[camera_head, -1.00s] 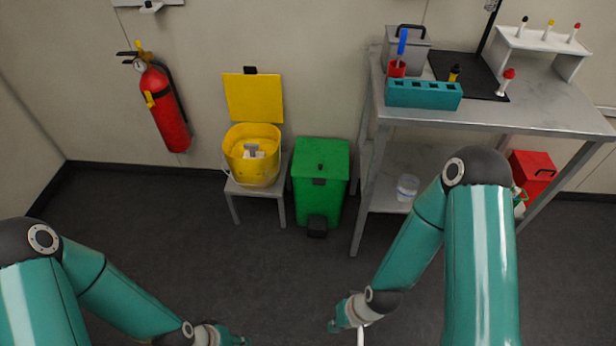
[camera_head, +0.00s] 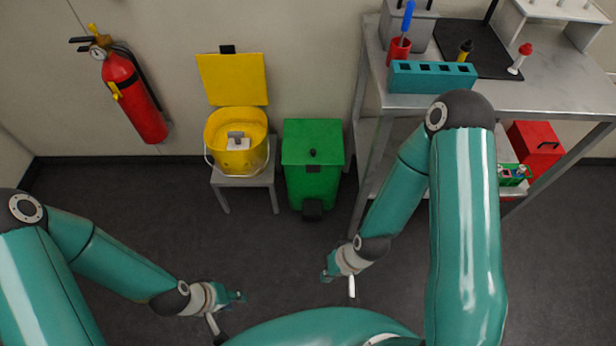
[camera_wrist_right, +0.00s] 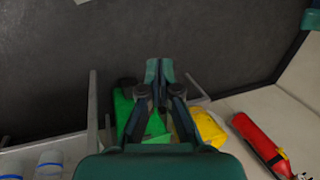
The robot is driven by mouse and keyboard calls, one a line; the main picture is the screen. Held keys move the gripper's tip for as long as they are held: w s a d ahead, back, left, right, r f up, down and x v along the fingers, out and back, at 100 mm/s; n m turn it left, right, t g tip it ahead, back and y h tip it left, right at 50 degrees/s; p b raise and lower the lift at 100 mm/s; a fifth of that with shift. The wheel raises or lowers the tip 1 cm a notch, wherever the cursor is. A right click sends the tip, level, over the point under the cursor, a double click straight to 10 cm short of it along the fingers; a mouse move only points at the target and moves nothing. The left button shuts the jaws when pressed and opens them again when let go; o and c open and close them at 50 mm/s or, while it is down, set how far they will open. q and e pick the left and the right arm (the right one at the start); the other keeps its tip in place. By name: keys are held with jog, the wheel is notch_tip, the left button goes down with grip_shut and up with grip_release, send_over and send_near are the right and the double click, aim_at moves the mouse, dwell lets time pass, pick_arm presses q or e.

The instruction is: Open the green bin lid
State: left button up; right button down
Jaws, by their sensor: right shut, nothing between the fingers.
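The green bin (camera_head: 312,183) stands on the floor against the back wall, with its green lid (camera_head: 312,143) shut and a black pedal (camera_head: 312,208) at its front foot. My right gripper (camera_head: 326,277) is in front of the bin, apart from it. In the right wrist view its fingertips (camera_wrist_right: 159,68) are together with nothing between them. Part of the green bin (camera_wrist_right: 155,125) shows behind the fingers there, partly hidden by them. My left gripper (camera_head: 241,296) hangs at the lower left, away from the bin; its fingers are too small to read.
A yellow bin (camera_head: 237,153) with its lid up stands on a small stool (camera_head: 245,181) left of the green bin. A metal table (camera_head: 540,100) stands to the right. A fire extinguisher (camera_head: 134,95) hangs on the wall. The dark floor before the bins is clear.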

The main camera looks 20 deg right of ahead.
jog(key=w+d+f+n+t+h+b, duration=0.2)
jog(key=w+f+n+t+h+b, duration=0.3)
jog(key=w+f+n+t+b, duration=0.85)
jog(key=w+d+f+n+t+h+b, duration=0.3)
jog(key=w+f+n+t+h+b, duration=0.25)
jog(key=w+f+n+b, duration=1.4)
jog(key=w+d+r+n+b, duration=0.1)
jog(key=w+d+r+b, duration=0.1)
jog(key=w+r+b, duration=0.3)
jog(key=shift+w+d+r+n+y+b, duration=0.15)
jog(key=shift+w+r+n+y+b, duration=0.25)
jog(key=shift+w+r, duration=2.25)
jog(key=shift+w+f, duration=0.75)
